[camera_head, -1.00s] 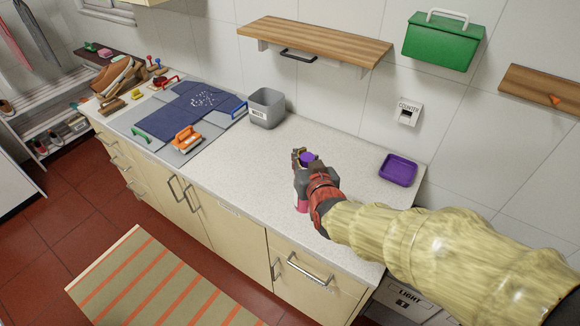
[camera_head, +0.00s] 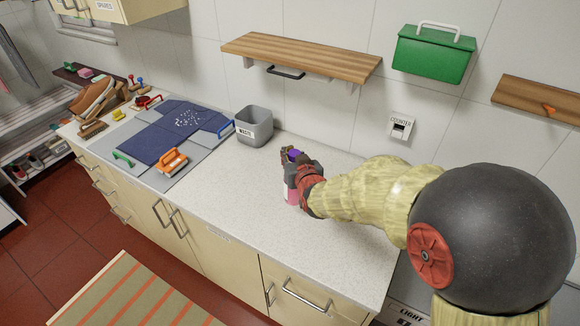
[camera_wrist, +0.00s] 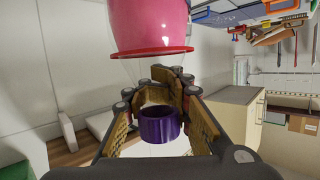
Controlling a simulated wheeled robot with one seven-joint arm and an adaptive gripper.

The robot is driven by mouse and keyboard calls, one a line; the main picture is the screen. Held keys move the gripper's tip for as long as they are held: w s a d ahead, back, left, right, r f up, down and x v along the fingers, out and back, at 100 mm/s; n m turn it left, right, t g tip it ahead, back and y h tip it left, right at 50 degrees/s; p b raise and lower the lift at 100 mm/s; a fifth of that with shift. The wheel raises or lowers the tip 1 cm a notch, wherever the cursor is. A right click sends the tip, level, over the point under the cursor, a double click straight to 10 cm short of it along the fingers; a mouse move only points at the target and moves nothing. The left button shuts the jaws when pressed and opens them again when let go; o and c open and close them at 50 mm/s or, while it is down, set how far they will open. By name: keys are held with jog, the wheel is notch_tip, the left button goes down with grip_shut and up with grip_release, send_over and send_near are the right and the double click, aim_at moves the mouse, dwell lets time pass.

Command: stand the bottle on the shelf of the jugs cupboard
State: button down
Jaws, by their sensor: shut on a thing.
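The bottle (camera_head: 291,194) has a purple cap and pink contents. My gripper (camera_head: 291,160) is shut around its upper part, above the worktop. In the wrist view the purple cap (camera_wrist: 160,126) shows between the fingers (camera_wrist: 157,108), and the pink part (camera_wrist: 150,25) with a red rim is at the top of the picture. The bottle looks about upright; the frames do not clearly show whether its base touches the worktop. No cupboard marked for jugs is readable in view; a cupboard marked SPARES (camera_head: 125,8) hangs at the top left.
A grey waste bin (camera_head: 254,126) stands behind and left of my gripper. A wooden wall shelf (camera_head: 300,55), a green box (camera_head: 433,55) and a second shelf (camera_head: 540,100) are on the wall. The front worktop (camera_head: 235,190) is clear.

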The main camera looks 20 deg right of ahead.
jog(key=w+d+f+b, duration=0.1)
jog(key=w+f, duration=0.3)
jog(key=f, duration=0.4)
jog(key=shift+d+f, duration=0.15)
jog(key=shift+f, duration=0.1)
jog(key=shift+w, duration=0.1)
jog(key=shift+f+b, duration=0.2)
jog(key=shift+b, duration=0.2)
jog(key=c, duration=1.6)
grip_release()
jog(key=shift+o, duration=0.5)
